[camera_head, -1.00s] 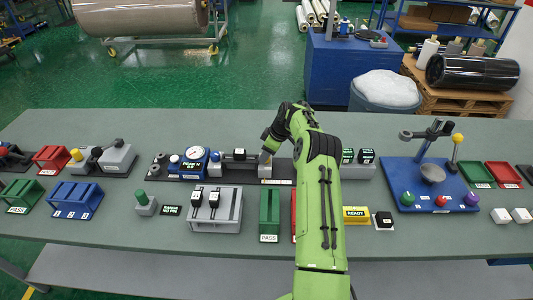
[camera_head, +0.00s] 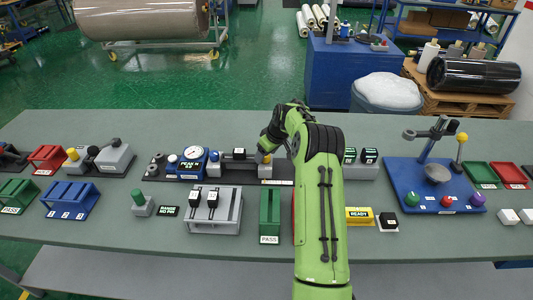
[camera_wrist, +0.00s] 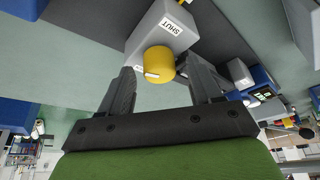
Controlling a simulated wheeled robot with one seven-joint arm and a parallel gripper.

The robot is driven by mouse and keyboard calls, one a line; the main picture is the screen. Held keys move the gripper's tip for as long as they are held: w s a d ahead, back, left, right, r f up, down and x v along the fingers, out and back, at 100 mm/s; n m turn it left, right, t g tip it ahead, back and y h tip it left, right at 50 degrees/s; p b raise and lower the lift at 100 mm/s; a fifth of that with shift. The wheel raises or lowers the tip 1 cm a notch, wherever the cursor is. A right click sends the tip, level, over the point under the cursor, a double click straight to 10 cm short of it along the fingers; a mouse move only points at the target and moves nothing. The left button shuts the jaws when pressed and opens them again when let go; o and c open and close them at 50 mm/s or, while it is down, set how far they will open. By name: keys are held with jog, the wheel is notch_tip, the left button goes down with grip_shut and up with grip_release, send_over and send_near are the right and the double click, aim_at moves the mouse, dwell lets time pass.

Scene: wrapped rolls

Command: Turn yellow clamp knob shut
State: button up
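The yellow clamp knob (camera_wrist: 159,62) sticks out of a grey block (camera_wrist: 165,30) marked SHUT in the wrist view. A white label strip is on the knob. In the head view the knob (camera_head: 263,158) sits on the block (camera_head: 265,171) at the right end of the dark gauge fixture (camera_head: 215,176). My gripper (camera_wrist: 161,78) is open, with its two fingers apart and the knob showing between and just beyond the tips. A gap shows beside the left finger; whether the right one touches is unclear. In the head view my gripper (camera_head: 265,148) is at the knob, its fingers partly hidden.
A pressure gauge (camera_head: 193,153) on a blue body stands left on the same fixture. A grey two-slot holder (camera_head: 214,217) and a green PASS bin (camera_head: 269,214) are in front. Another yellow-knobbed grey fixture (camera_head: 73,155) stands at the far left.

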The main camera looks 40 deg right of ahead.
jog(key=p+v, duration=0.1)
jog(key=v, duration=1.4)
jog(key=shift+r, duration=0.35)
jog(key=shift+d, duration=0.1)
jog(key=s+d+f+m+t+y+p, duration=0.1)
jog(key=s+d+f+m+y+p, duration=0.2)
jog(key=m, duration=1.3)
jog(key=s+d+f+m+t+y+p, duration=0.15)
jog(key=m+p, duration=0.35)
jog(key=m, duration=1)
jog(key=shift+m+t, duration=0.25)
jog(key=shift+m, duration=0.05)
jog(key=x, duration=1)
jog(key=d+x, duration=0.1)
jog(key=x, duration=0.4)
jog(key=shift+w+f, duration=0.25)
jog(key=shift+w, duration=0.35)
